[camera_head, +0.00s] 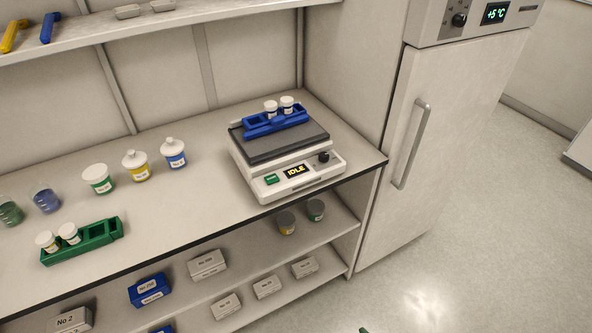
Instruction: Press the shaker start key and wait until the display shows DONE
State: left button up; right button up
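The shaker (285,150) stands on the bench near its right end, with a pale body and a dark top platform. Its display (298,170) reads IDLE in yellow letters. A green key (271,180), likely the start key, is on the front panel left of the display; its label is too small to read. A black knob (324,157) is right of the display. A blue rack (277,122) with two white-capped vials sits on the platform toward the back. Neither of my grippers shows in the head view.
A green rack (85,243) with two white-capped vials, and several jars, stand on the bench to the left. A fridge (440,140) reading +5 °C stands at the right.

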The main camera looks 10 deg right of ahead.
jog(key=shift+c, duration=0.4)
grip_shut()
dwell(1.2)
